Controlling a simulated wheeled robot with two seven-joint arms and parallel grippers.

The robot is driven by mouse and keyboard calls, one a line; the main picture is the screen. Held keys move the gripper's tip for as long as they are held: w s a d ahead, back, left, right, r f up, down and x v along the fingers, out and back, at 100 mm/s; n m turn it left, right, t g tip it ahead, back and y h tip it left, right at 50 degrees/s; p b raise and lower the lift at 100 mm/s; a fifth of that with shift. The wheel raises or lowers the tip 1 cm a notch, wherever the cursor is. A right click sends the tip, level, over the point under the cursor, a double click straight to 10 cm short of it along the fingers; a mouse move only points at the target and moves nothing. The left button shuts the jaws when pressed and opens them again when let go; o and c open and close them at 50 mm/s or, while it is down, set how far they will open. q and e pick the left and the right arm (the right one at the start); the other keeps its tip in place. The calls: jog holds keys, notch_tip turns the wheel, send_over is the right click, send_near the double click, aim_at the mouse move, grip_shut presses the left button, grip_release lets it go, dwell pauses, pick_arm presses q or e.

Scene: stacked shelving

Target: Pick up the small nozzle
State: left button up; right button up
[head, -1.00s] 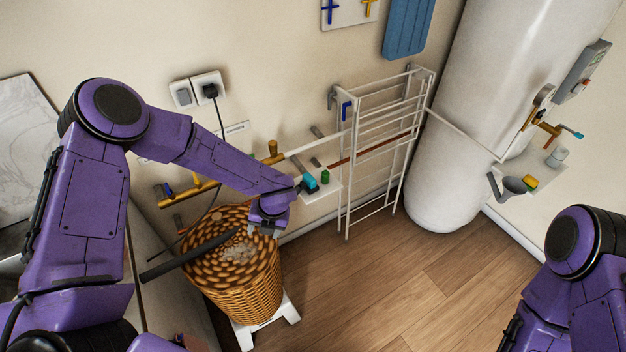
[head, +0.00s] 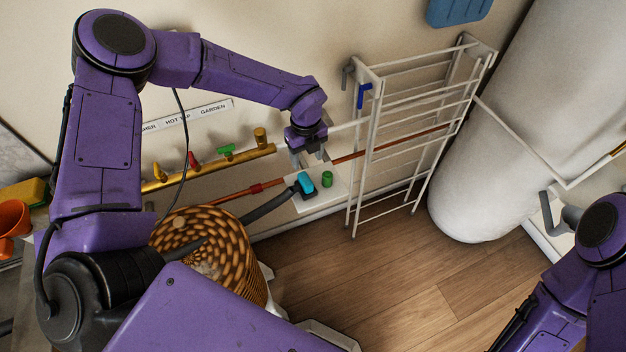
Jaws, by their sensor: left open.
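A small white wall shelf (head: 304,207) holds a cyan and dark grey fitting (head: 305,183) and a short green cylinder (head: 327,178). A dark hose appears to run up to the fitting. I cannot tell for sure which of these two small pieces is the small nozzle. My left gripper (head: 312,161) is open and points down just above and behind these pieces, with nothing visible between its fingers. It appears apart from both. My right arm shows at the lower right, but its gripper is out of view.
A white drying rack (head: 392,125) stands close right of the shelf. A brass pipe with coloured valves (head: 215,165) and a red-brown pipe (head: 237,194) run along the wall. A wicker basket (head: 232,240) stands below. A white tank (head: 475,165) is at right.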

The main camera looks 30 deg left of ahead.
aim_at(305, 179)
pick_arm(q)
jog(key=shift+f, duration=0.45)
jog(key=shift+s+f, duration=0.1)
jog(key=shift+f, duration=0.15)
jog(key=f+p, duration=0.1)
jog(key=f, duration=0.2)
jog(key=f+p, duration=0.1)
jog(key=f, duration=0.2)
jog(key=f+p, duration=0.1)
jog(key=f, duration=0.2)
jog(key=shift+s+a+f, duration=0.1)
jog(key=shift+s+a, duration=0.1)
jog(key=shift+s, duration=0.05)
jog(key=shift+f, duration=0.25)
jog(key=c, duration=1.1)
notch_tip(305, 179, up, 9)
jog(key=shift+b, duration=1.1)
jog(key=shift+r, duration=0.55)
